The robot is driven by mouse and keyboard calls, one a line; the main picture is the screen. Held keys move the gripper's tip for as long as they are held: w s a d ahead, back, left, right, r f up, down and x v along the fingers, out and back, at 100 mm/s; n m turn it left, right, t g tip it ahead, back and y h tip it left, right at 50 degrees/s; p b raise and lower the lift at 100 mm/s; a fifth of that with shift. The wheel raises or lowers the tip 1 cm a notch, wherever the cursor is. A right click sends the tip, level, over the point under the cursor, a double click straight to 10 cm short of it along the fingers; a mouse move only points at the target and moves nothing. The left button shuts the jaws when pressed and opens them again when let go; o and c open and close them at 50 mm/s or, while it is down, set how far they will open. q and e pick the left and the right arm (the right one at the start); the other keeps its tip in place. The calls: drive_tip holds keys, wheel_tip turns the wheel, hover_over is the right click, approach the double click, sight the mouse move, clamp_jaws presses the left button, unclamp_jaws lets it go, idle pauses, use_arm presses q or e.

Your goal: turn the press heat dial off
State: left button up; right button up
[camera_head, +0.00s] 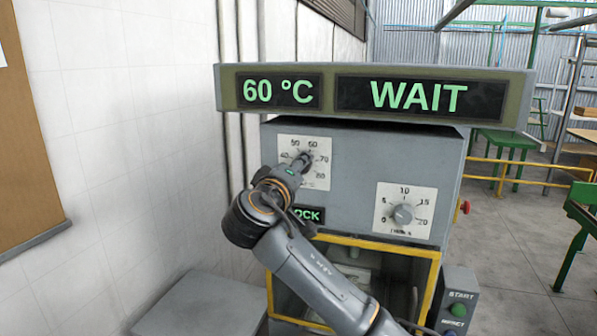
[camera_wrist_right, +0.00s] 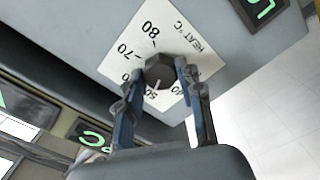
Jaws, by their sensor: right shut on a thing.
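The heat dial is a dark round knob (camera_wrist_right: 158,70) on a white HEAT °C scale plate (camera_wrist_right: 190,45); the plate also shows at the upper left of the press front in the head view (camera_head: 318,178). My right gripper (camera_wrist_right: 160,78) has one finger on each side of the knob and is shut on it; in the head view my right gripper (camera_head: 300,165) covers most of the dial. The knob's pale pointer line faces the lower numbers near 50; the exact mark is partly hidden by the fingers. The press display (camera_head: 278,91) reads 60 °C. My left gripper is out of view.
A second display (camera_head: 415,97) reads WAIT. A timer dial (camera_head: 403,214) is at the right of the panel, with a red button (camera_head: 465,207) on the side. A START box (camera_head: 459,296) stands lower right. A white wall (camera_head: 110,150) is close on the left.

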drive_tip(key=n+p, duration=0.5)
drive_tip(key=n, duration=1.5)
drive_tip(key=shift+n, duration=0.4)
drive_tip(key=shift+f, duration=0.1)
drive_tip(key=o, duration=1.2)
drive_tip(key=shift+c, duration=0.2)
